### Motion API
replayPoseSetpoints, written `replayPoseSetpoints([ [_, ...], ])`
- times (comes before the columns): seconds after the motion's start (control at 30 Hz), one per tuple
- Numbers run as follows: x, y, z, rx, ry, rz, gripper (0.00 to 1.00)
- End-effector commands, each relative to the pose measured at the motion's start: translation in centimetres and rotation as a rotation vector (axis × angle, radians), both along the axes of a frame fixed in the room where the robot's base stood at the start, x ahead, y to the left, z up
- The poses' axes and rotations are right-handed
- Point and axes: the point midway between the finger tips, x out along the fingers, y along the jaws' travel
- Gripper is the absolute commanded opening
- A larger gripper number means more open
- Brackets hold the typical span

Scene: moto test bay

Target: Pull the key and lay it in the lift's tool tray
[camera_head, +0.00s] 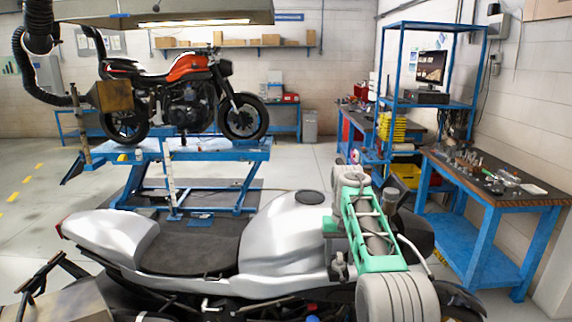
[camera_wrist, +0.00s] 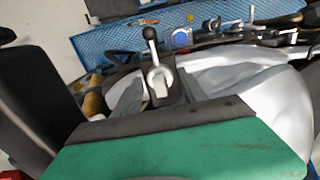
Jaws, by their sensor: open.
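My gripper (camera_wrist: 158,95) is open, its two grey fingers reaching out past the green housing in the wrist view. In the head view my arm stands over the silver motorcycle (camera_head: 285,250), and the key is not distinguishable.
Silver bodywork (camera_wrist: 275,100) lies close to the right of the fingers. A black rounded part (camera_wrist: 35,100) rises at the left. In the head view a blue workbench (camera_head: 490,190) with tools stands at the right. An orange motorcycle (camera_head: 170,80) stands on a blue lift (camera_head: 225,152) behind.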

Motion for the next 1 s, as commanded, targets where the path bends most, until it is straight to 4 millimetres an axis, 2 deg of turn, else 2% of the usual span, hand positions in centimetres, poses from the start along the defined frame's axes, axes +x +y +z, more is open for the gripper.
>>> replayPoseSetpoints([
  [0.7, 0.0, 0.0, -0.01, 0.0, 0.0, 0.0, 0.49],
  [1.0, -0.01, 0.0, -0.03, 0.0, 0.0, 0.0, 0.25],
])
